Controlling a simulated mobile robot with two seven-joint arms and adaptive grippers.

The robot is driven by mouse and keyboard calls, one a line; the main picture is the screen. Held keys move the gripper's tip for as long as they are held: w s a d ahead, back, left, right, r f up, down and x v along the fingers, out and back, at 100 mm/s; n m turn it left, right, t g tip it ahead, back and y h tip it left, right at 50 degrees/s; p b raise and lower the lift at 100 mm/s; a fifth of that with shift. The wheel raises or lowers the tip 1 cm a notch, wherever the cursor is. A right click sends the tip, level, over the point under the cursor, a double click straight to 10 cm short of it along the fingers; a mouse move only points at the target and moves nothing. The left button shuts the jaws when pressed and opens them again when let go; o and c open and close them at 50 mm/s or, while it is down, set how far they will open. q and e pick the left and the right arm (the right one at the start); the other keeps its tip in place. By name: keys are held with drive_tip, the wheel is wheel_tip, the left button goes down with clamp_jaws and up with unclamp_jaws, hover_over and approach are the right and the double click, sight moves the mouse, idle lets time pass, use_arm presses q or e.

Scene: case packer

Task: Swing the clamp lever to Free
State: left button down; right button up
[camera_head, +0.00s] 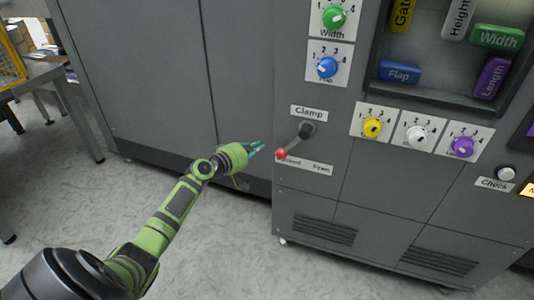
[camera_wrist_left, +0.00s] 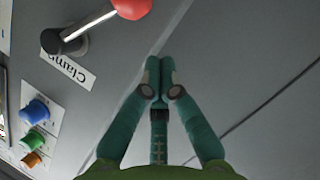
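The clamp lever (camera_head: 295,142) is on the grey machine front, below the "Clamp" label (camera_head: 309,113). Its red ball knob (camera_head: 281,154) points down and left, beside the left end of the lower label strip, whose right end reads "Free" (camera_head: 321,169). My left gripper (camera_head: 262,146) is just left of the knob, apart from it. In the left wrist view the gripper's fingertips (camera_wrist_left: 160,78) are together with nothing between them. The red knob (camera_wrist_left: 131,6) shows there at the top edge, partly cut off. My right gripper is not in view.
Blue (camera_head: 327,67) and green (camera_head: 334,17) dials sit above the lever. Yellow (camera_head: 372,127), white (camera_head: 417,135) and purple (camera_head: 462,146) dials are to its right. A recess with coloured blocks is at upper right. Floor is clear around my arm; a table (camera_head: 40,75) stands at left.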

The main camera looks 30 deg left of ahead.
use_arm(q)
drive_tip(key=w+d+f, duration=0.2)
drive_tip(key=shift+d, duration=0.4)
